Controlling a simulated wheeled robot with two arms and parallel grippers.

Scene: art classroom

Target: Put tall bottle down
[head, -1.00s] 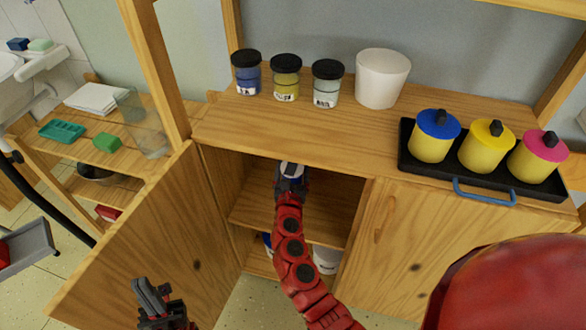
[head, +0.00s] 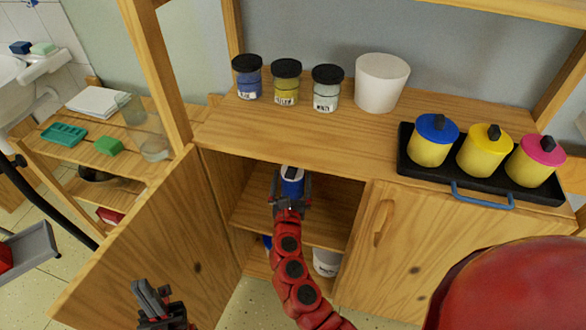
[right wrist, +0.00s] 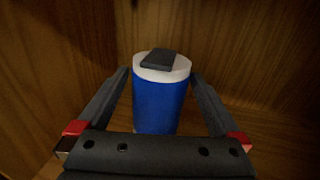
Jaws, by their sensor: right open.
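The tall bottle (head: 292,185) is blue with a white top and a dark cap. It stands upright on the upper shelf inside the open cabinet. It also shows in the right wrist view (right wrist: 158,100), between the fingers. My right gripper (head: 290,192) is open, with a finger on either side of the bottle; gaps beside the bottle are small, and whether a finger touches it is hard to tell. The bottle's base is hidden by the gripper's palm. My left gripper (head: 150,298) is low at the left, in front of the open door, empty.
The open cabinet door (head: 140,245) is on the left; a closed door (head: 415,245) is on the right. A white tub (head: 326,262) stands on the lower level. Several jars, a white bucket (head: 381,85) and a black tray (head: 550,192) of yellow pots stand on top.

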